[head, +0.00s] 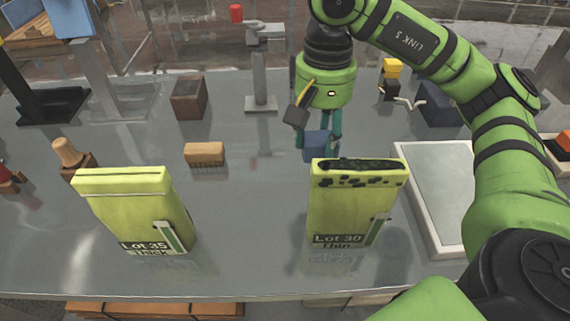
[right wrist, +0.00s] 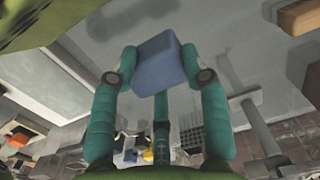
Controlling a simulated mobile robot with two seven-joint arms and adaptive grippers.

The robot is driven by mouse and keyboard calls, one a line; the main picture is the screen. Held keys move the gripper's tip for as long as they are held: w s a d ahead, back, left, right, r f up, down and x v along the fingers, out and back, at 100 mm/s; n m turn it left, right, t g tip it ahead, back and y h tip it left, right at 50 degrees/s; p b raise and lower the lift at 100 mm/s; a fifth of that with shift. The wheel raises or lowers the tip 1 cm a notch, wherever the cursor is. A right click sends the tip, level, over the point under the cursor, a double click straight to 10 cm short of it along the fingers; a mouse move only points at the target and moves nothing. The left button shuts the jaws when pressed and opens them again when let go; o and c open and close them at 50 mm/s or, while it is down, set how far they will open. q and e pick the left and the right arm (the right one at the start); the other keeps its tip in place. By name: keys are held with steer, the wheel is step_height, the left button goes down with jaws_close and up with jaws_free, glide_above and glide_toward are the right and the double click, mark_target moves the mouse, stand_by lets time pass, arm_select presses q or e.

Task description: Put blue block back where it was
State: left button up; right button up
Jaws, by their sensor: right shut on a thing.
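The blue block (head: 317,144) shows in the head view just behind the right-hand yellow-green bag, whose top edge is close to its lower side. My right gripper (head: 319,132) comes down from above with teal fingers and is shut on the block. In the right wrist view the blue block (right wrist: 159,63) sits between the fingertips of the right gripper (right wrist: 160,72). I cannot tell from these views whether the block touches the table (head: 250,225). My left gripper is not in view.
Two yellow-green bags stand at the front, Lot 35 (head: 135,205) on the left and Lot 30 (head: 345,205) on the right. A brush (head: 204,152), a brown block (head: 189,97) and a grey stand (head: 260,85) are left of my gripper. A white-rimmed tray (head: 409,170) lies right.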

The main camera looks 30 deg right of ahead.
steer(key=shift+w+f, duration=0.25)
steer(key=shift+w, duration=0.15)
steer(key=w+f, duration=0.2)
steer(key=w, duration=0.1)
steer(key=w+f+p, duration=0.1)
steer(key=w+f, duration=0.1)
steer(key=w, duration=0.1)
steer(key=w+f+p, duration=0.1)
steer(key=w, duration=0.3)
steer(key=shift+a+f, duration=0.35)
steer(key=shift+f, duration=0.05)
steer(key=shift+w+f, duration=0.2)
steer(key=shift+w, duration=0.05)
step_height(320, 180, down, 4)
steer(key=shift+w+r+p, duration=0.1)
steer(key=shift+p, duration=0.6)
steer(key=shift+f, duration=0.2)
